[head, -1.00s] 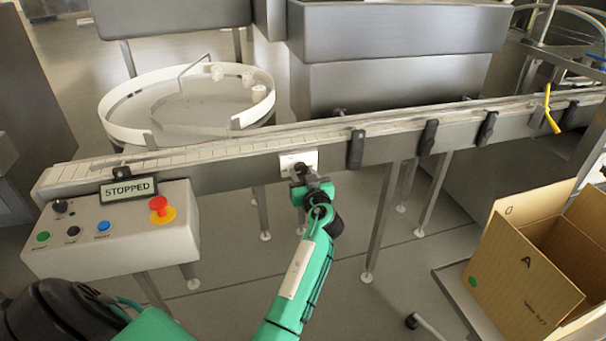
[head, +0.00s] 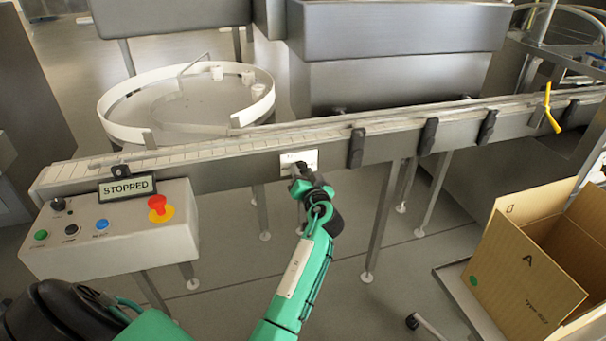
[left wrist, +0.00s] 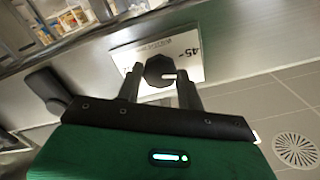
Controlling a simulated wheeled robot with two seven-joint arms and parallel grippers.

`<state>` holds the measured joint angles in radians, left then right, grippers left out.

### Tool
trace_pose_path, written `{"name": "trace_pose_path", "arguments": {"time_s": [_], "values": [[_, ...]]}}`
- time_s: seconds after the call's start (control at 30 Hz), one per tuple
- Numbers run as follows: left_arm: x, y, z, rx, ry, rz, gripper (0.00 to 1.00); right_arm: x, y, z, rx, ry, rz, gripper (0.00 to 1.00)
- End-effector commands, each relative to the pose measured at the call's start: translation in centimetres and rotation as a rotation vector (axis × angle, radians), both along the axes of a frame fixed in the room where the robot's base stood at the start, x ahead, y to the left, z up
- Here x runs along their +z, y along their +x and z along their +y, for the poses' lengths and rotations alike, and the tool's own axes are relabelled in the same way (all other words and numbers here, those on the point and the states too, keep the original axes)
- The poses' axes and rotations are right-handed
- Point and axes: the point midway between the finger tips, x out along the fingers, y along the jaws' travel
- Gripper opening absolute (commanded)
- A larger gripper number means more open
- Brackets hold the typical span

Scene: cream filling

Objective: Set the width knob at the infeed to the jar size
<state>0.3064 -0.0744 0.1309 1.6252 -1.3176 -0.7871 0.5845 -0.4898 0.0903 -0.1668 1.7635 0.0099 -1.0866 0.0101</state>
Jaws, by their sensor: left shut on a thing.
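The width knob (left wrist: 158,70) is dark and faceted, with a short white mark. It sits on a white scale plate (left wrist: 188,52) that reads "45" near one end. The plate (head: 299,160) also shows on the conveyor's front side in the head view, where my gripper mostly hides the knob. My left gripper (head: 299,176) reaches up to the plate from below. In the left wrist view its two fingers (left wrist: 160,88) stand on either side of the knob, shut on it. My right gripper is not in view.
The conveyor (head: 220,174) runs across the view. A control box (head: 115,235) with a "STOPPED" display (head: 127,187) and a red stop button (head: 159,208) stands at left. A round turntable (head: 120,128) holding small white jars is behind. An open carton (head: 520,270) stands at right.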

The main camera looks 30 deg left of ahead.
Motion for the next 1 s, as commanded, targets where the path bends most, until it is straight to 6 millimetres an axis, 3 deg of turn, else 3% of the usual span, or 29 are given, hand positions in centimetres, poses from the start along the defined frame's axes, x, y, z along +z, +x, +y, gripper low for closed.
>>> {"name": "trace_pose_path", "arguments": {"time_s": [0.17,0.37,1.0], "values": [[0.1,0.0,0.0,0.000,0.109,0.126,0.15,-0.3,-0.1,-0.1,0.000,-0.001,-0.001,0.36],[0.2,0.0,0.0,-0.001,0.234,0.272,0.15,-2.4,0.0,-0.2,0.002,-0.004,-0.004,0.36],[0.2,0.0,0.0,-0.001,0.567,0.662,0.15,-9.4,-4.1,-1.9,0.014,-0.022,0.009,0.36]]}}
